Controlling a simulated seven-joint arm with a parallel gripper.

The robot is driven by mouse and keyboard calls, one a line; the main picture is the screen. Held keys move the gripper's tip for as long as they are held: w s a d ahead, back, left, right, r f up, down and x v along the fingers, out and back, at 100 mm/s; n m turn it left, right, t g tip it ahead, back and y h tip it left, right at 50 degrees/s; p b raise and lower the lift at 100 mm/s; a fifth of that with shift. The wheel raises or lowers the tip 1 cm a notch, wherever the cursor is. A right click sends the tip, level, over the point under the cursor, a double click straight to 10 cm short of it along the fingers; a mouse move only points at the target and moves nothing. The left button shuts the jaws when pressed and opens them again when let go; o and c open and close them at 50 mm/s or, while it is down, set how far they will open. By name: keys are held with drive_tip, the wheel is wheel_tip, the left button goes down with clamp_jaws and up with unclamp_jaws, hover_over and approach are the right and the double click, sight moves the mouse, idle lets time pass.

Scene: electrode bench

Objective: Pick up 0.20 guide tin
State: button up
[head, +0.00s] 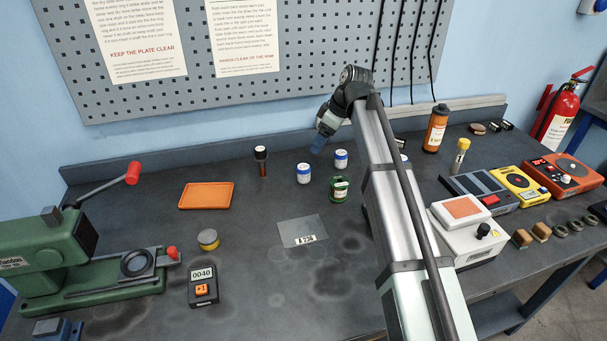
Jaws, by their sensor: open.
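Several small tins stand near the middle back of the bench; their print is too small to read, so I cannot tell which is the 0.20 guide tin. A white tin with a blue band (303,174) stands left of a similar blue-and-white tin (340,159). A green tin (339,189) stands in front of them. Another small tin (404,158) is partly hidden behind my arm. A grey and yellow round tin (208,239) is at the left. My gripper (317,150) is open and points down near the two blue-and-white tins; its fingers are small and hard to make out.
A clear labelled plate (302,230) lies mid-bench. An orange tray (206,196), a dark bottle (261,162) and a green press (90,250) are left.

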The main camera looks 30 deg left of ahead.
sight(304, 167)
drive_tip(key=x, duration=0.3)
drive_tip(key=s+x, duration=0.1)
drive_tip(key=x, duration=0.5)
drive_tip(key=shift+s+a+r, duration=0.15)
drive_tip(key=shift+s+a, duration=0.1)
drive_tip(key=shift+s, duration=0.05)
drive_tip(key=shift+s+x, duration=0.1)
drive_tip(key=shift+x, duration=1.2)
drive_tip(key=shift+s+x, duration=0.15)
drive_tip(key=shift+x, duration=1.15)
drive_tip(key=shift+c, duration=0.4)
drive_tip(key=c, duration=1.1)
